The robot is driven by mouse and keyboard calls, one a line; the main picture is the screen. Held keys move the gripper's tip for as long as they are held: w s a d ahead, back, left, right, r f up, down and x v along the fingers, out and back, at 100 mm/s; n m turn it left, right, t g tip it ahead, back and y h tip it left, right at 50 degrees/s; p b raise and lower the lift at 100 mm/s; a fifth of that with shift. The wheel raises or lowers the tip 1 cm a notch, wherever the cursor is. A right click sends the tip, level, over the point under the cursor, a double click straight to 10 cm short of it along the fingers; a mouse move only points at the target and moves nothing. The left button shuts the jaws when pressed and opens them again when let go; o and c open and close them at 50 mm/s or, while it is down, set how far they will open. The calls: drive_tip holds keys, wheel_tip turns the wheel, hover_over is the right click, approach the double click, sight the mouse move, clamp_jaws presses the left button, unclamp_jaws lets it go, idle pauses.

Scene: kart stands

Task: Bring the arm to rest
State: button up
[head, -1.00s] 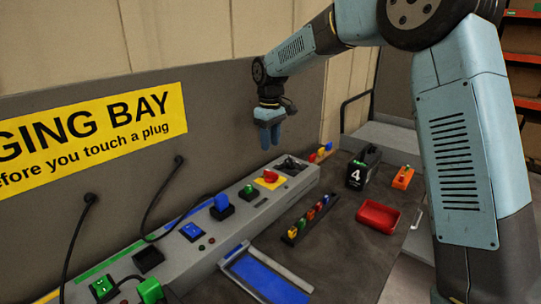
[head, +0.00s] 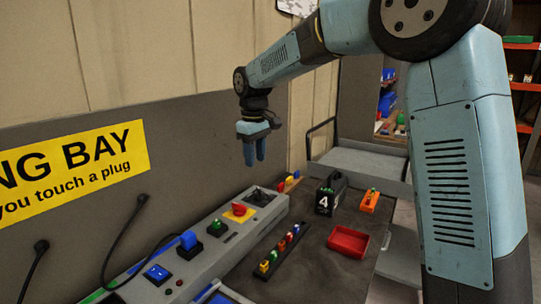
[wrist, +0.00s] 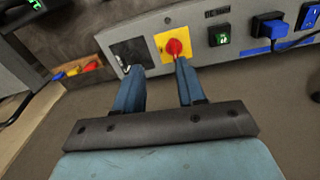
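My arm reaches from the right side of the head view over the bench, with the forearm stretched left and the hand hanging down. My gripper (head: 254,152) is in the air above the charging panel (head: 213,258), near the back wall. In the wrist view my gripper (wrist: 158,85) has its two blue fingers apart, with nothing between them. Beyond the fingertips are the red knob on its yellow plate (wrist: 174,46) and a dark socket (wrist: 131,53). The fingers touch nothing that I can see.
On the bench (head: 335,275) are a red tray (head: 348,241), a black number 4 battery (head: 329,196), an orange block (head: 370,201) and a rack of coloured pieces (head: 280,247). A blue plug (head: 188,240) stands in the panel. Cables hang at the left wall.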

drive_tip(key=s+d+r+m+t, duration=0.1)
drive_tip(key=s+d+r+m, duration=0.2)
drive_tip(key=s+d, duration=0.45)
drive_tip(key=s+d+r+m+t, duration=0.15)
drive_tip(key=s+d+r, duration=0.3)
drive_tip(key=d, duration=0.65)
drive_tip(key=s+d+f+m+t, duration=0.1)
drive_tip(key=s+d+f+m, duration=0.1)
drive_tip(key=s+d, duration=0.4)
drive_tip(key=s+d+f+m+t, duration=0.1)
drive_tip(key=s+d+f+m, duration=0.2)
drive_tip(key=s, duration=0.9)
drive_tip(key=d+m, duration=0.1)
drive_tip(key=d, duration=0.1)
drive_tip(key=shift+s+d+f, duration=0.25)
drive_tip(key=shift+s+d, duration=0.1)
drive_tip(key=shift+d, duration=0.05)
